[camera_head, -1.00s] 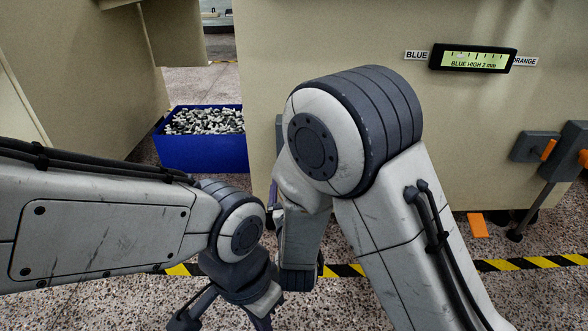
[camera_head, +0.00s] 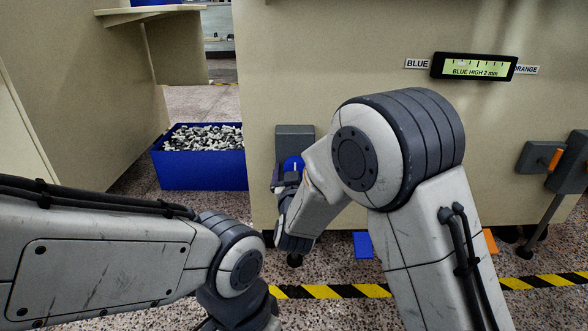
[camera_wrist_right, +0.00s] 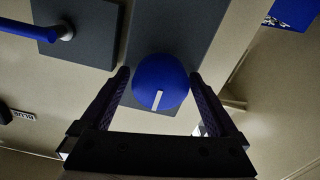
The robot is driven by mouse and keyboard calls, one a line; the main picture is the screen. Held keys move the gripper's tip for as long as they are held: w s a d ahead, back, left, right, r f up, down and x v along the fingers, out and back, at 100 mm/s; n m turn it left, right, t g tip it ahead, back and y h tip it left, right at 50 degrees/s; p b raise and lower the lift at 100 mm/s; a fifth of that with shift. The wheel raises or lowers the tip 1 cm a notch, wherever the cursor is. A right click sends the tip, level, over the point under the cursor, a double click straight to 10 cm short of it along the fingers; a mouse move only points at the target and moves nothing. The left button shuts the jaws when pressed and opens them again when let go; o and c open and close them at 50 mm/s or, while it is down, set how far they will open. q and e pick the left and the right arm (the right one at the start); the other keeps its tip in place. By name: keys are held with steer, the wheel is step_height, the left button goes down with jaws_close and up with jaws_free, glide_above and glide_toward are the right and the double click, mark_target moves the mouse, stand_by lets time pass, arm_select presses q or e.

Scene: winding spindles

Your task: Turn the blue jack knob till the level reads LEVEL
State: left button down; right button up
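The blue jack knob (camera_head: 293,163) sits on a grey block on the beige cabinet face. In the right wrist view the round blue knob (camera_wrist_right: 160,82) with a white mark lies between my right gripper's fingers (camera_wrist_right: 160,76). The fingers stand open on either side of it; I cannot tell whether they touch it. My right gripper (camera_head: 284,176) partly hides the knob in the head view. The level display (camera_head: 473,68) reads BLUE HIGH 2 mm. My left gripper's fingers are cut off below the head view.
A blue bin (camera_head: 200,172) of small parts stands on the floor at left. A blue lever (camera_wrist_right: 35,32) on a grey plate is beside the knob in the wrist view. An orange handle (camera_head: 556,159) is on the right. A yellow-black stripe (camera_head: 335,291) crosses the floor.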

steer(key=shift+a, duration=0.1)
steer(key=c, duration=1.1)
steer(key=shift+o, duration=0.2)
steer(key=shift+r+n+p, duration=0.15)
steer(key=shift+n+p, duration=0.35)
steer(key=shift+p, duration=0.35)
steer(key=n+p, duration=1.4)
steer(key=p, duration=0.4)
steer(key=shift+s+n, duration=0.1)
steer(key=shift+n, duration=0.3)
steer(key=shift+f+n+p, duration=0.2)
steer(key=shift+n+p, duration=0.55)
steer(key=shift+n, duration=0.25)
steer(key=shift+f+n+p, duration=0.2)
steer(key=shift+n+p, duration=0.55)
steer(key=shift+n, duration=0.25)
steer(key=o, duration=1.3)
